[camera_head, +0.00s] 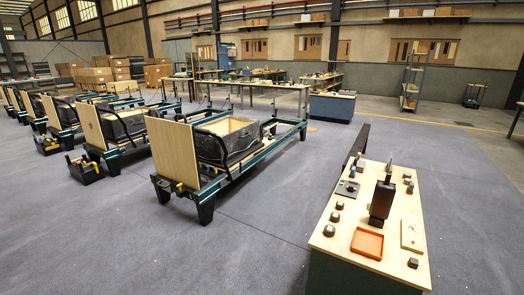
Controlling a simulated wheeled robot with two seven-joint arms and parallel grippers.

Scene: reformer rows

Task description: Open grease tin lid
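A wooden-topped bench (345,262) stands at the lower right with small items on it. Several small dark round items, such as this one (329,231), sit along its left side. Any of them could be the grease tin, but they are too small to tell, and I cannot make out a lid. Neither of my grippers shows in this view.
On the bench are an orange tray (367,243), a tall dark upright object (381,202) and a pale wooden block (412,235). A row of reformer frames (205,205) stands at left. Open grey floor (245,255) lies between them and the bench.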

